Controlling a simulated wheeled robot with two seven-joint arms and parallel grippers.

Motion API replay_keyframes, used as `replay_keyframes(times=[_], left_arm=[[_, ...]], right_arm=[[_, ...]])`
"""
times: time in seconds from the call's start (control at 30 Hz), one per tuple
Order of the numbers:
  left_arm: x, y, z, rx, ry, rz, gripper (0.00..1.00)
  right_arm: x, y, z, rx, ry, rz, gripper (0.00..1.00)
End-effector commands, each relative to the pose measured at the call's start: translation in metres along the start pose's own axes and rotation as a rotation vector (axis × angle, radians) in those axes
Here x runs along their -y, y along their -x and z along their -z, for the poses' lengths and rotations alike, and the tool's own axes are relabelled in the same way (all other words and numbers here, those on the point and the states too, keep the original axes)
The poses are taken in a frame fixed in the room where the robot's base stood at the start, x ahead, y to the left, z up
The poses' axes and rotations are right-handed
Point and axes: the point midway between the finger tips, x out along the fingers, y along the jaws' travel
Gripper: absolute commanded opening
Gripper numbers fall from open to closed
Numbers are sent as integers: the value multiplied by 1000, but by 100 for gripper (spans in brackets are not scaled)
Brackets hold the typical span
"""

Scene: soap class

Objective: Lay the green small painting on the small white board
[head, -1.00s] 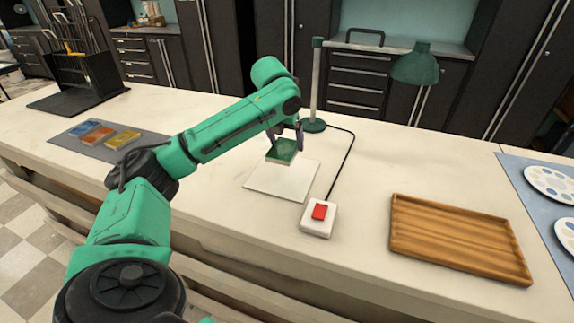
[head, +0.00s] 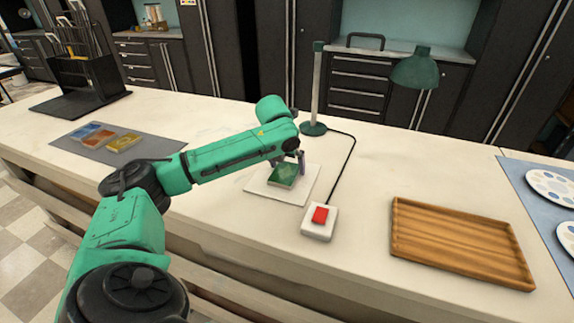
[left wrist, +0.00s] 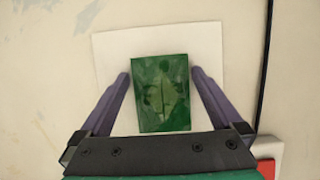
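The green small painting (head: 282,176) lies flat on the small white board (head: 304,187), well inside its edges. In the left wrist view the painting (left wrist: 161,95) shows a light leaf design face up, with the board (left wrist: 112,48) visible around it. My left gripper (head: 287,166) is just above the painting, with one finger on each side. In the left wrist view narrow gaps show between the fingers (left wrist: 160,79) and the painting's edges, so the gripper looks open. My right gripper is not in view.
A white box with a red button (head: 320,218) sits close to the board's right corner. A green lamp (head: 415,70) stands behind, its black cable on the counter. A wooden tray (head: 462,243) lies right. A grey mat (head: 85,145) with several small paintings lies left.

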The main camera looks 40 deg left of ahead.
Motion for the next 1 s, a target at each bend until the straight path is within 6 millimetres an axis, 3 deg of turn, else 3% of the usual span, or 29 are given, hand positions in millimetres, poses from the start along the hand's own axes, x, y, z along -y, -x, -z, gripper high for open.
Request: replay_keyframes(times=[0.17, 0.4, 0.5, 0.63, 1.0], left_arm=[[0, 24, -2, 5, 0, 1, 100], [0, 91, -2, 6, 0, 2, 100], [1, 110, -2, 4, 0, 2, 100], [0, 121, -1, 2, 1, 0, 100], [0, 122, -1, 1, 1, 0, 100]], right_arm=[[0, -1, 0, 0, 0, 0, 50], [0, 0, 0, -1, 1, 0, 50], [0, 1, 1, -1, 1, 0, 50], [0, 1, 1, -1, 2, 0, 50], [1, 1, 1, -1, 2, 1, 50]])
